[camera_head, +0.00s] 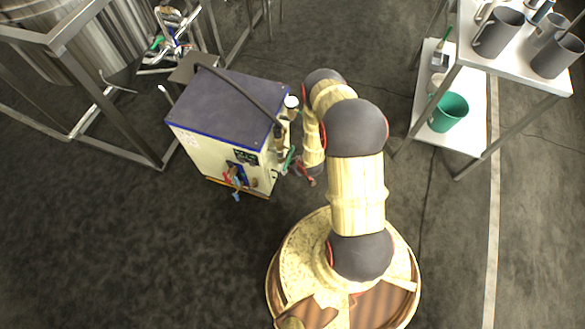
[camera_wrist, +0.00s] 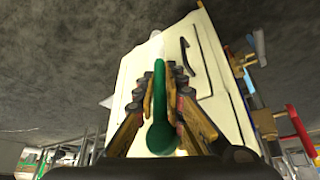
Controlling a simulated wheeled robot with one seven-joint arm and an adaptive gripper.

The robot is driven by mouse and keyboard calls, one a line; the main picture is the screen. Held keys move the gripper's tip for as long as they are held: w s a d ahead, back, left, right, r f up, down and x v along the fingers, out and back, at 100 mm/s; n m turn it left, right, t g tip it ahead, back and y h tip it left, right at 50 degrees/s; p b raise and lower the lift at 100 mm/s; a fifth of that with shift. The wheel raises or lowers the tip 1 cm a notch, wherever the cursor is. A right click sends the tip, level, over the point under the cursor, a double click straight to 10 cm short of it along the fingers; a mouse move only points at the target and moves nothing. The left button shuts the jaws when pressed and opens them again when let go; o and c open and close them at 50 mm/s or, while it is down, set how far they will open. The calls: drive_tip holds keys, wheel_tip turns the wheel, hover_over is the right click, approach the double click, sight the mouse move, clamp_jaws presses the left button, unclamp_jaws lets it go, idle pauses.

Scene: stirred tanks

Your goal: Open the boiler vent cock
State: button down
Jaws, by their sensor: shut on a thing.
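The boiler (camera_head: 225,105) is a cream box with a dark blue-edged top, left of my arm in the head view. Its pale side panel (camera_wrist: 207,75) fills the middle of the wrist view. A green lever with a rounded end (camera_wrist: 160,132), which looks like the vent cock's handle, runs between my fingers. The green lever also shows small at the boiler's right side (camera_head: 289,159). My gripper (camera_wrist: 160,80) is shut on this lever, with a finger on each side. In the head view my gripper (camera_head: 303,168) is beside the boiler's right side, partly hidden by my arm.
Red, blue and yellow handles or fittings (camera_wrist: 297,128) stand at the right in the wrist view. A dark pipe (camera_head: 240,92) crosses the boiler top. A metal frame (camera_head: 110,95) is at left. A white shelf (camera_head: 465,85) with mugs and a green bucket (camera_head: 449,112) is at right.

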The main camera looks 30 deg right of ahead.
drive_tip(key=c, duration=1.8)
unclamp_jaws()
drive_tip(key=shift+c, duration=0.2)
drive_tip(key=v, duration=1.2)
